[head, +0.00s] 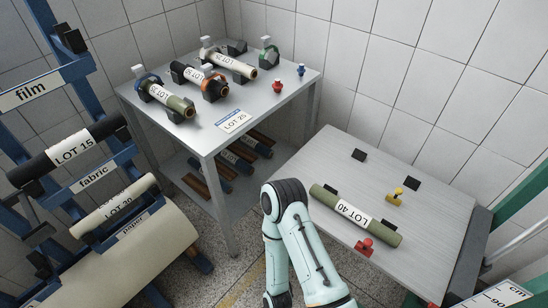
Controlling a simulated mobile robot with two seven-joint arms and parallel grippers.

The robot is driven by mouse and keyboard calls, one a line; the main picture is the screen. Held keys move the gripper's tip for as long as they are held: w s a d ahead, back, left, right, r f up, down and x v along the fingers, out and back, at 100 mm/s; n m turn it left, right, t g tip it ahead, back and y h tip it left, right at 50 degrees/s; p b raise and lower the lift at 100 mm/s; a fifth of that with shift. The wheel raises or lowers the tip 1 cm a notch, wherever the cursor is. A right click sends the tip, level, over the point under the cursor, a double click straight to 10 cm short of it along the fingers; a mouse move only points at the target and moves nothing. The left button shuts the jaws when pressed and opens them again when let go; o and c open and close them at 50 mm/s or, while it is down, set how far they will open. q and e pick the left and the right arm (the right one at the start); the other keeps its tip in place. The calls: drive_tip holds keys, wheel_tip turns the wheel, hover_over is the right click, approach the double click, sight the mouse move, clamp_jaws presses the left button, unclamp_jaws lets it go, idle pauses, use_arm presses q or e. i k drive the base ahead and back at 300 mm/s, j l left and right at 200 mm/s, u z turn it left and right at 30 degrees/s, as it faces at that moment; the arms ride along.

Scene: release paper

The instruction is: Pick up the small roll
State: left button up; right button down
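Several rolls are in view, and I cannot tell which one the task calls small. An olive roll (325,196) labelled LOT 40 lies on the right-hand table. On the grey table at the back lie an olive roll (180,103), a black roll (186,72) and a cream roll (238,66), each with a white label. On the left rack are a black roll (105,127) labelled LOT 15 and a cream roll (92,222) whose label seems to read LOT 30. One pale green arm of mine rises at bottom centre, left of the LOT 40 roll. Neither gripper shows.
A LOT 25 sign (233,122) lies on the grey table (255,105). A red clamp (364,247), a yellow clamp (395,196) and black blocks are on the right table (325,153). A large cream paper roll (150,250) hangs low left. Green rails stand far right.

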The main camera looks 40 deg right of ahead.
sight(393, 239)
drive_tip(key=z, duration=2.55)
